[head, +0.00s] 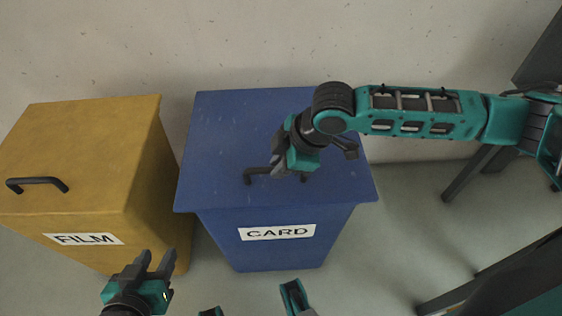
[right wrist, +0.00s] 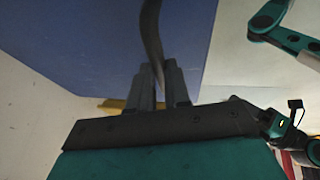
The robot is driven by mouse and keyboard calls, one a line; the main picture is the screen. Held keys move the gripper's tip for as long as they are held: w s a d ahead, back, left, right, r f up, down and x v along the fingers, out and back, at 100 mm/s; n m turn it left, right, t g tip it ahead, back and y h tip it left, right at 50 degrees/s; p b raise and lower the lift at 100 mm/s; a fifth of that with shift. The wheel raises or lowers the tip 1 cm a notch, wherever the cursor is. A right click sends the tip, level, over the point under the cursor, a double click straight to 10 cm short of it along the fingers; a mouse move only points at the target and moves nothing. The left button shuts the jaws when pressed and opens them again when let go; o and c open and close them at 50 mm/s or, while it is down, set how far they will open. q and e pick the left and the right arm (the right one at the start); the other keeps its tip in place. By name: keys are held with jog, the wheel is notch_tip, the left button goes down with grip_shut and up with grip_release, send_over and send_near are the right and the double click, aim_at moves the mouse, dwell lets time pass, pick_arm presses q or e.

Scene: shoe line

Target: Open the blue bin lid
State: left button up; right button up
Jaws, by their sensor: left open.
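The blue bin (head: 220,228) carries a white CARD label (head: 278,232). Its blue lid (head: 235,125) lies flat over the bin and looks closed. A dark bar handle (head: 248,178) sits near the lid's front edge, partly hidden by my right gripper (head: 272,172). In the right wrist view the curved handle (right wrist: 151,35) runs between the fingers of my right gripper (right wrist: 159,85), which are close together on it. My left gripper (head: 157,259) is open and empty, low in the head view, in front of the bins and apart from them.
A yellow bin (head: 80,130) with a FILM label (head: 83,239) and its own dark handle (head: 37,182) stands left of the blue bin. A wall (head: 250,40) is behind both. Dark table legs (head: 470,172) stand at the right. Floor between them is clear.

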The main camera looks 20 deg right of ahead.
grip_shut()
